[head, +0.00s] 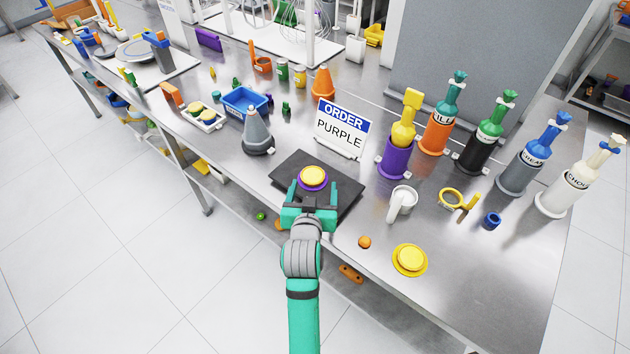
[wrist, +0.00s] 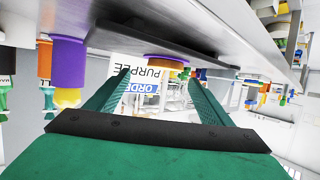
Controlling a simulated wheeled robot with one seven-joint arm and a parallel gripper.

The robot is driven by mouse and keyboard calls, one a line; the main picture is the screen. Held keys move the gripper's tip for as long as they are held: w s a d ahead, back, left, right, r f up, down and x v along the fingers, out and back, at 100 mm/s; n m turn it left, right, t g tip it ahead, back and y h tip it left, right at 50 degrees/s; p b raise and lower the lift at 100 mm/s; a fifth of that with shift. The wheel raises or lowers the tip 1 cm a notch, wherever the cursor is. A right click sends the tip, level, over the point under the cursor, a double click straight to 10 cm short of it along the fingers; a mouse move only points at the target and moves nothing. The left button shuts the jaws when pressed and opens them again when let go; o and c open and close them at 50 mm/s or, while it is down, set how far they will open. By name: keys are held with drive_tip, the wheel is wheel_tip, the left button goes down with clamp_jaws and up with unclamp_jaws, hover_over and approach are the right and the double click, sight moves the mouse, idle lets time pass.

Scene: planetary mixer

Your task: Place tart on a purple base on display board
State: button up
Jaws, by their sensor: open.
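A round yellow tart (head: 313,175) sits on a purple base (head: 301,186) on the dark display board (head: 345,184). The purple base also shows in the upside-down wrist view (wrist: 166,58), against the dark board (wrist: 150,38). My gripper (head: 312,198) is open at the near side of the base, its fingers spread left and right. In the wrist view, the gap between the fingers (wrist: 160,78) holds nothing; the base is beyond it. A white order sign (head: 341,130) reading "PURPLE" stands behind the board.
Another yellow round piece (head: 410,258) lies on the table at front right. A white mug (head: 402,203), a small orange ball (head: 364,242), a purple holder (head: 396,158) and several bottles stand right. A grey cone (head: 256,138) stands left. Free tabletop lies at far front right.

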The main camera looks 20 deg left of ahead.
drive_tip(key=v, duration=0.6)
drive_tip(key=shift+s+d, duration=0.1)
drive_tip(key=shift+s, duration=0.05)
idle(0.4)
